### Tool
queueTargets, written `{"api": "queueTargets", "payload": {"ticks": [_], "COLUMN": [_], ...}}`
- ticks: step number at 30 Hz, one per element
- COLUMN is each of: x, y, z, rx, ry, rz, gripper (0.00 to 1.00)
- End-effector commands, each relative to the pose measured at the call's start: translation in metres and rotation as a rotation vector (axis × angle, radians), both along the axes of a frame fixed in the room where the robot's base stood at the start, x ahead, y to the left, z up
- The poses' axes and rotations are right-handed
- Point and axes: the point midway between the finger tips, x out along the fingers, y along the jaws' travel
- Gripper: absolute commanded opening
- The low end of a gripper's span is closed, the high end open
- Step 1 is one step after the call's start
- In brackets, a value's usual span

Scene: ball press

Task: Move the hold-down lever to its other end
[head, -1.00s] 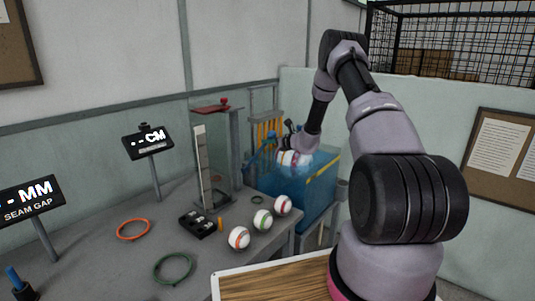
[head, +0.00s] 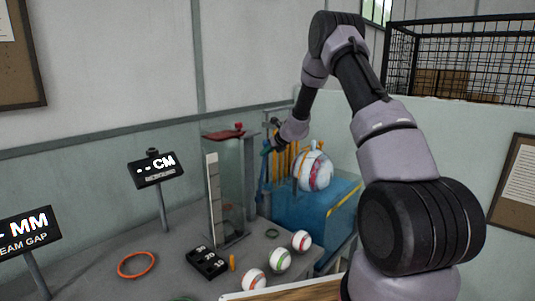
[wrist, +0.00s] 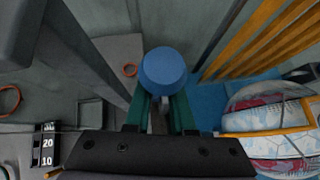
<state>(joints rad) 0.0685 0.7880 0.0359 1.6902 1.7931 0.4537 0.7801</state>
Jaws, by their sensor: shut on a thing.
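A blue round knob (wrist: 163,70), which looks like the end of the hold-down lever, sits between the green fingertips of my gripper (wrist: 163,100) in the wrist view. My gripper is shut on it. In the head view my gripper (head: 267,148) is at the left of the blue press (head: 312,205), near the yellow bars (head: 284,162). The lever's shaft and pivot are mostly hidden in both views. A large white ball (head: 313,172) with coloured markings sits on the press, right of my gripper; it also shows in the wrist view (wrist: 268,130), apart from my fingers.
A clear tube stand with a red top (head: 228,134) stands just left of the press. Small seamed balls (head: 280,260), a black number block (head: 207,262) and an orange ring (head: 137,264) lie on the grey table. Two display signs (head: 156,169) stand at the left.

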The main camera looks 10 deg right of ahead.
Motion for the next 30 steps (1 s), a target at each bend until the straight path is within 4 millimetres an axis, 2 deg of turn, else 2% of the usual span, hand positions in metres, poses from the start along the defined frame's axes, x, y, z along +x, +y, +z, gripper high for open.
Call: {"api": "queueTargets", "payload": {"ticks": [1,7,8,9,10,21,26,30], "x": [0.003,0.003,0.003,0.003,0.003,-0.001,-0.015,-0.035], "y": [-0.006,-0.006,-0.006,-0.006,-0.006,-0.003,-0.01,-0.021], "z": [0.004,0.003,0.003,0.003,0.003,0.003,0.017,0.036], "rx": [-0.002,-0.002,-0.002,-0.002,-0.002,-0.001,-0.002,-0.001], "ry": [-0.006,-0.006,-0.006,-0.006,-0.006,-0.003,-0.004,-0.005], "rz": [-0.009,-0.009,-0.009,-0.009,-0.008,-0.002,-0.003,-0.004], "gripper": [0.0,0.0,0.26,0.41,0.52,0.52,0.52,0.52]}}
